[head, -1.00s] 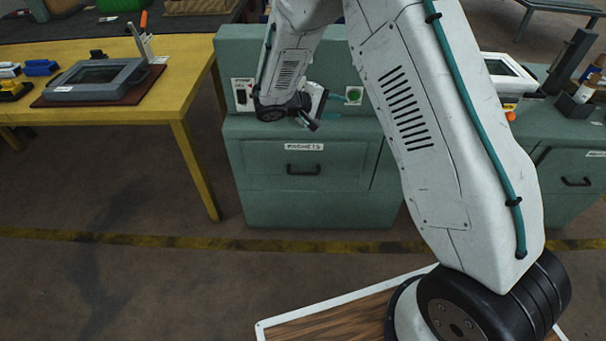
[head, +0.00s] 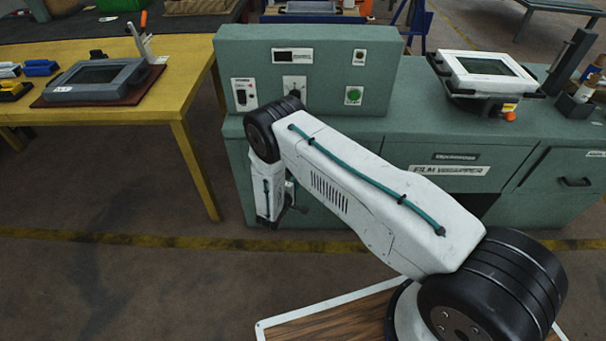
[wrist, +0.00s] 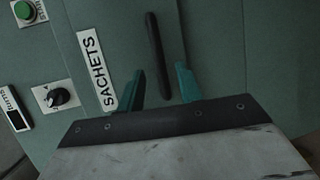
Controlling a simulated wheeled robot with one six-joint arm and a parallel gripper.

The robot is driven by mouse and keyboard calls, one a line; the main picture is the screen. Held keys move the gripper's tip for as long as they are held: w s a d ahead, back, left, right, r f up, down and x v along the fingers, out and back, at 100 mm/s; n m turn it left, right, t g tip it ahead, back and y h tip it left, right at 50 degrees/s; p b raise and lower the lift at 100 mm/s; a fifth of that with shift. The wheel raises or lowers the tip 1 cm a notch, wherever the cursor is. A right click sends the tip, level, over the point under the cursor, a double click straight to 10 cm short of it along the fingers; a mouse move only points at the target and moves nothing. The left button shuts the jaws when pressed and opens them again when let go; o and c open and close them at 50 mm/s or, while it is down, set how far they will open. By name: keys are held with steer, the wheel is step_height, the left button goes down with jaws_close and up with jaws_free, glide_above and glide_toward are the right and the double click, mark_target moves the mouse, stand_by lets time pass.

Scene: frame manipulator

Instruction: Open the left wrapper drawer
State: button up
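The left drawer front (wrist: 132,45) is green, with a white label reading SACHETS (wrist: 97,72) and a dark bar handle (wrist: 157,50). It looks shut. My gripper (wrist: 160,78) is open, its two teal fingers apart. In the wrist view the handle shows between and beyond the fingers, its lower end between them. I cannot tell whether the fingers reach around it or touch it. In the head view my gripper (head: 292,209) is low in front of the cabinet, and my arm hides most of the drawer and its handle.
A control box (head: 325,95) with switches and a green button stands on the green cabinet top. A FILM WRAPPER panel (head: 450,170) and another drawer handle (head: 575,182) are to the right. A yellow table (head: 130,112) stands at left. The floor in front is clear.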

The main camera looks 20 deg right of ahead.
steer(key=shift+x, duration=2.75)
jaws_close()
